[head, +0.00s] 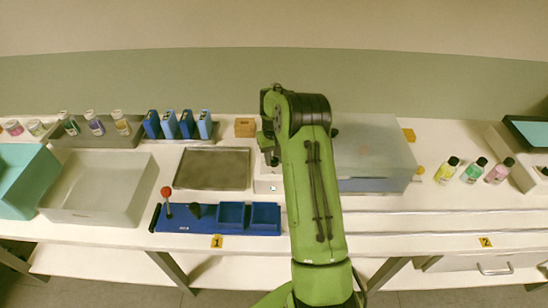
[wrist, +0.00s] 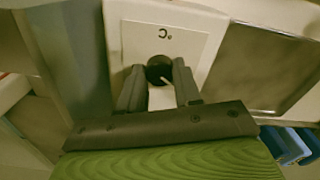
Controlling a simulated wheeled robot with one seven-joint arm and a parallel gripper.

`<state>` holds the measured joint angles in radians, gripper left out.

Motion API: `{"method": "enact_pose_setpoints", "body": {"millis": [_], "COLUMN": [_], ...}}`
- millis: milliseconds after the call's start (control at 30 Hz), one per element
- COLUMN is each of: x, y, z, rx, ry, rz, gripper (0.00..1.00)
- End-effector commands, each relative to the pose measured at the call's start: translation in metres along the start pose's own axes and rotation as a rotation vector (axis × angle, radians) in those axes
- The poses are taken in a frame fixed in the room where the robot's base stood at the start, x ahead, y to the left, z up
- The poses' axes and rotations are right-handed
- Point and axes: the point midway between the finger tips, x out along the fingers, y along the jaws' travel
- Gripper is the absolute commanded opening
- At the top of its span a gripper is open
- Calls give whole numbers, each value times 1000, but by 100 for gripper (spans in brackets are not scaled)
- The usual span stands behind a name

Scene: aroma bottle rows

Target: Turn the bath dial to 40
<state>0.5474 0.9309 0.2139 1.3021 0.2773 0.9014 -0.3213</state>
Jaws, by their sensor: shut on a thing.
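The bath dial (wrist: 159,69) is a small dark round knob on a white panel (wrist: 190,42) marked "°C", seen in the wrist view. A pale pointer line shows on the knob; the scale numbers cannot be read. My gripper (wrist: 158,78) is shut on the dial, with one grey finger at each side of it. In the head view the bath (head: 372,155) is a grey box right of my green arm.
A dark-topped tray (head: 213,168) lies left of the bath. In front of it is a blue rack (head: 185,225) with a red-knobbed lever (head: 166,192). Several blue packs (head: 187,124) stand behind. Several small bottles (head: 472,170) stand to the right.

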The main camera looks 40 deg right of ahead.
Motion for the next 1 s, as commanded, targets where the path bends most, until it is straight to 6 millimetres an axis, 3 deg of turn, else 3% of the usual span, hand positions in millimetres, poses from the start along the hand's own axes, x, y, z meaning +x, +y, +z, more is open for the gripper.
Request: {"method": "enact_pose_setpoints", "body": {"millis": [600,1000], "x": [-1,-1], "y": [0,0], "z": [-1,-1], "rx": [575,837], "ry": [4,5], "rz": [-1,-1], "gripper": [3,3]}}
